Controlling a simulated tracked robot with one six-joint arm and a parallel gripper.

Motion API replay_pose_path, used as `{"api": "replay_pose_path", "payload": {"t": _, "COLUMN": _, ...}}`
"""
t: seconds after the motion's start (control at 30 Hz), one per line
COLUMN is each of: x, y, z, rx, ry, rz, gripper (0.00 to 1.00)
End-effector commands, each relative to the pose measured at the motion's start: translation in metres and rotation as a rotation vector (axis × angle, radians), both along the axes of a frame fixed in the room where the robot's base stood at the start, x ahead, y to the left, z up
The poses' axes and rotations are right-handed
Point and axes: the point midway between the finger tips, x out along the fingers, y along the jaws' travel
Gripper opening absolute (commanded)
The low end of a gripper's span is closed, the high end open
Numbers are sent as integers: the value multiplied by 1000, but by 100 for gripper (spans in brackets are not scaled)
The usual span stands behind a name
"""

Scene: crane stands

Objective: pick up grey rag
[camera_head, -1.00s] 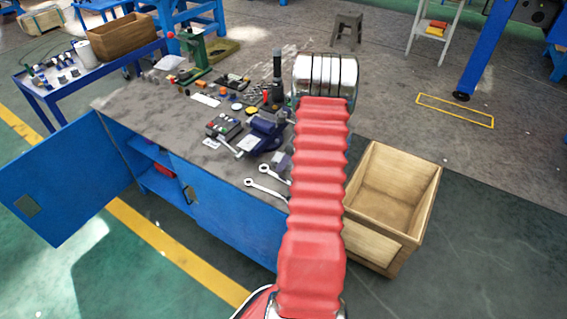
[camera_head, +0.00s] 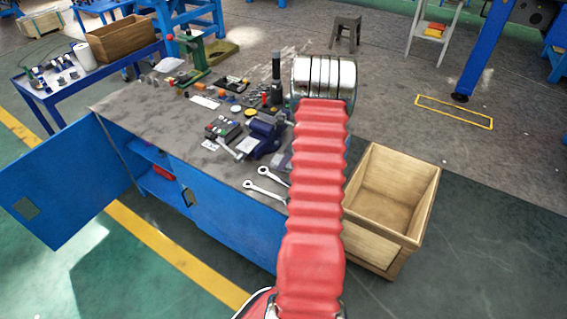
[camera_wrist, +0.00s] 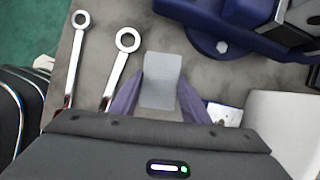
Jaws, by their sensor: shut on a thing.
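The grey rag (camera_wrist: 162,82) shows in the wrist view as a small, flat, light grey rectangle between two purple fingers. My gripper (camera_wrist: 163,76) is shut on the rag, with one finger at each side of it. The rag appears over the grey benchtop (camera_wrist: 185,65); whether it still touches the top cannot be told. In the head view my red arm hides the gripper and most of the area around it.
Two wrenches (camera_wrist: 121,62) lie left of the rag in the wrist view. A blue vise (camera_head: 264,135) stands close by on the workbench (camera_head: 130,108). An open wooden crate (camera_head: 376,249) stands on the floor right of the bench. Small parts crowd the bench's back.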

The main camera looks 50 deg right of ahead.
Motion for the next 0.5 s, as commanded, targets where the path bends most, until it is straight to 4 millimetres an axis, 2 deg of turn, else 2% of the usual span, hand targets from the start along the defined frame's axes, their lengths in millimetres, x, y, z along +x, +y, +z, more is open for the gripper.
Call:
{"api": "replay_pose_path", "payload": {"t": 0.23, "x": 0, "y": -1, "z": 20, "rx": -2, "ry": -2, "rz": 0, "gripper": 20}}
{"api": "replay_pose_path", "payload": {"t": 0.5, "x": 0, "y": -1, "z": 67, "rx": -3, "ry": -2, "rz": 1, "gripper": 20}}
